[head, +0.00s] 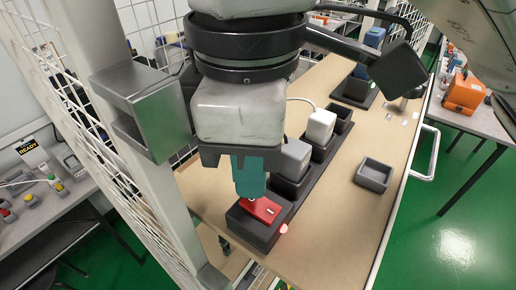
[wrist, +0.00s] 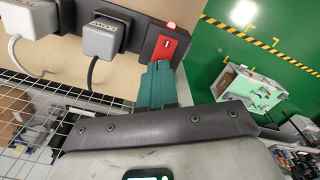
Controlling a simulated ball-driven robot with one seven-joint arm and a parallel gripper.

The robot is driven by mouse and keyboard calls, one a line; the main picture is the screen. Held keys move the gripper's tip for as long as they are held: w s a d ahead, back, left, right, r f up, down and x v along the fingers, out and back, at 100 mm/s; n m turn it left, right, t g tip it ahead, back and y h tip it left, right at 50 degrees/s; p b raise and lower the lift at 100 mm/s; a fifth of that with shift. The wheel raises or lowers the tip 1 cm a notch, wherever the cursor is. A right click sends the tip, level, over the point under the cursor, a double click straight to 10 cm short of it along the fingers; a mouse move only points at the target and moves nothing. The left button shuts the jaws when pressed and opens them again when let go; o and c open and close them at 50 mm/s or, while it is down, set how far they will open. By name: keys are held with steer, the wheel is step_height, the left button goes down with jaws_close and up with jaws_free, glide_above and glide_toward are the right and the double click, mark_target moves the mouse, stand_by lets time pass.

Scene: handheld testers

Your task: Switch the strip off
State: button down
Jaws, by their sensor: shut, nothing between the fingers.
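The strip is a dark power strip (head: 255,229) lying on the tan worktop; its end also shows in the wrist view (wrist: 147,44). A red rocker switch (head: 265,209) sits at its near end and shows in the wrist view (wrist: 163,47). A small red lamp (head: 284,228) beside the switch glows, also in the wrist view (wrist: 171,25). My gripper (head: 250,192), with teal fingers, is shut and empty, its tips (wrist: 158,68) right at the switch's edge. The fingers hide part of the switch in the head view. I cannot tell whether they touch it.
A grey plug (head: 292,158) and a white plug (head: 320,124) stand in the strip, with cords. A small grey tray (head: 374,175) lies to the right on the worktop (head: 335,215). A white wire-mesh panel (head: 110,150) rises on the left.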

steer(key=shift+f+b, duration=0.45)
steer(key=shift+f, duration=0.4)
stand_by(0.3)
steer(key=shift+r, duration=0.1)
step_height(320, 180, up, 7)
steer(key=p, duration=0.7)
steer(key=shift+p, duration=0.3)
stand_by(0.4)
